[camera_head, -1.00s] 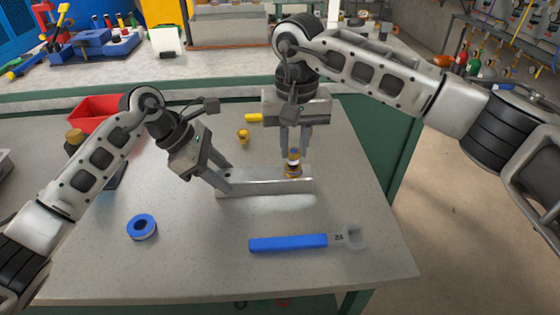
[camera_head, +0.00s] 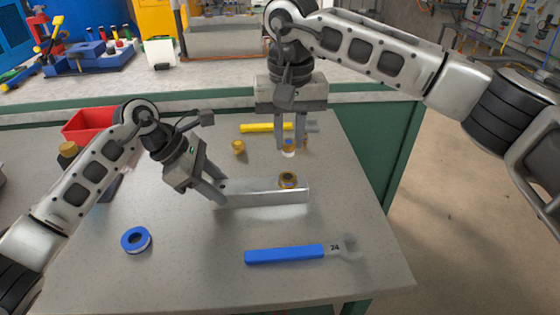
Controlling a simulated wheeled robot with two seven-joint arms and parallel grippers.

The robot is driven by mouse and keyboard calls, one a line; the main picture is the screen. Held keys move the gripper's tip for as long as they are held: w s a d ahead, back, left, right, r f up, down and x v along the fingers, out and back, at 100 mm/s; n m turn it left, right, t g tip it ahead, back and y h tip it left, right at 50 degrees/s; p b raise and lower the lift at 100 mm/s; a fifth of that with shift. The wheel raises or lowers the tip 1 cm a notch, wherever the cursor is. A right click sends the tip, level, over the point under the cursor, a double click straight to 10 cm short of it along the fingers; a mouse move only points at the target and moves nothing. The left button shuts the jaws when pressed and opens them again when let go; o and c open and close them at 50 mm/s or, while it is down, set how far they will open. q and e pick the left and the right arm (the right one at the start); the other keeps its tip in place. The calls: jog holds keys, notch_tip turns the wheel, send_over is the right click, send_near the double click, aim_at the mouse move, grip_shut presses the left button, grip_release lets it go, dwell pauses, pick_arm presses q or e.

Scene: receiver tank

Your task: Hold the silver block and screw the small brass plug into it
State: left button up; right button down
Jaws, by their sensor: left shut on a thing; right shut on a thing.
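The silver block (camera_head: 262,199) lies along the bench, long side facing me. My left gripper (camera_head: 220,193) is shut on its left end. A brass ring-like fitting (camera_head: 288,180) with a dark centre sits in the block's top near the right end. My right gripper (camera_head: 291,146) points down, above and apart from the block. Another small brass piece (camera_head: 238,147) stands on the bench behind the block.
A blue-handled wrench (camera_head: 285,255) lies in front of the block. A yellow-handled tool (camera_head: 258,128) lies behind. A blue tape roll (camera_head: 136,239) is at front left. A red bin (camera_head: 88,124) is at back left. The bench's front right is clear.

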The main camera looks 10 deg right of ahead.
jog(key=shift+f, duration=2.4)
jog(key=n, duration=0.3)
jog(key=shift+n, duration=0.4)
jog(key=n, duration=0.4)
jog(key=shift+f, duration=0.4)
